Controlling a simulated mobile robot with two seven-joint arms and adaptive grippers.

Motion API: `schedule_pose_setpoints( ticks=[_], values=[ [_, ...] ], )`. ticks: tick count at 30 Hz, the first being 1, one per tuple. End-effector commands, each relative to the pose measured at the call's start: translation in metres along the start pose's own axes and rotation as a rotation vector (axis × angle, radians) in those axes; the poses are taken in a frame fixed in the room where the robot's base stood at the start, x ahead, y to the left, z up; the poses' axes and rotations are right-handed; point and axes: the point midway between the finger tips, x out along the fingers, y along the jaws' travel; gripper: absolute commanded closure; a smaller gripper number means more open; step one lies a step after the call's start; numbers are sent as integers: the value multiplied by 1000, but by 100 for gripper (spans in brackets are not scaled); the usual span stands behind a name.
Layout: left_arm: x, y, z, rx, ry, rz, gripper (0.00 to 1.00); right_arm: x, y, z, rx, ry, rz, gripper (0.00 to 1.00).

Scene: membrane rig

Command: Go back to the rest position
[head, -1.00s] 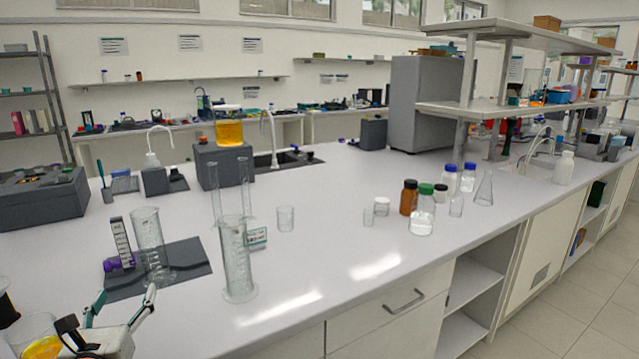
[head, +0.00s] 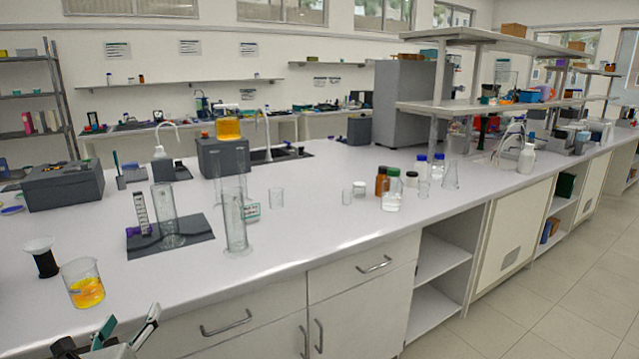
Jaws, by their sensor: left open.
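My left gripper (head: 122,331) shows at the bottom left, in front of the bench's front edge. Its fingers are apart and nothing is between them. A beaker of orange liquid (head: 86,291) stands on the bench just beyond it, apart from the fingers. My right gripper is not in view.
The white bench (head: 300,225) carries a dark mat (head: 195,237) with glassware, a tall glass cylinder (head: 235,228) and a black stand with a white top (head: 43,260). Several bottles stand at the right, including an amber one (head: 381,182). Floor is clear at the lower right.

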Motion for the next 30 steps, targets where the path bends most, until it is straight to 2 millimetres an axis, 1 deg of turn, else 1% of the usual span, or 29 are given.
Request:
schedule_pose_setpoints(
  ticks=[1,2,3,5,6,8,9,11,12,14,15,18,21,22,25,27,30],
  values=[
    [-7,-2,-28,-119,53,-5,36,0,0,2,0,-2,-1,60],
    [-12,-4,-43,-199,82,-8,36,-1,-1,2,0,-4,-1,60],
    [-19,-6,-65,-309,124,-8,36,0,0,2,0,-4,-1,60],
    [-31,-11,-97,-488,189,-1,36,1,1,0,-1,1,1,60],
    [-42,-14,-119,-614,234,11,36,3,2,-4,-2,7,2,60],
    [-59,-20,-153,-819,302,40,36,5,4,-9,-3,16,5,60],
    [-73,-24,-175,-960,346,67,36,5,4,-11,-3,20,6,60],
    [-95,-30,-207,-1179,408,121,36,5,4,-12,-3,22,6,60],
    [-110,-35,-227,-1326,444,163,36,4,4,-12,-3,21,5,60],
    [-133,-42,-254,-1544,490,236,36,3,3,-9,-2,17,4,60],
    [-149,-47,-270,-1685,514,291,36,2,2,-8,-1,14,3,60],
    [-185,-57,-302,-2006,548,431,36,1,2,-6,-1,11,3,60],
    [-212,-65,-324,-2254,552,554,36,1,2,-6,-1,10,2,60],
    [-219,-67,-328,-2312,550,586,36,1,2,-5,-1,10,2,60],
    [-234,-71,-338,-2446,539,660,36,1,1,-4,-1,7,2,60],
    [-238,-72,-341,-2494,534,686,36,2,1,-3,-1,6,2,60],
    [-240,-73,-342,-2516,531,696,36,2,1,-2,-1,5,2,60]
  ],
)
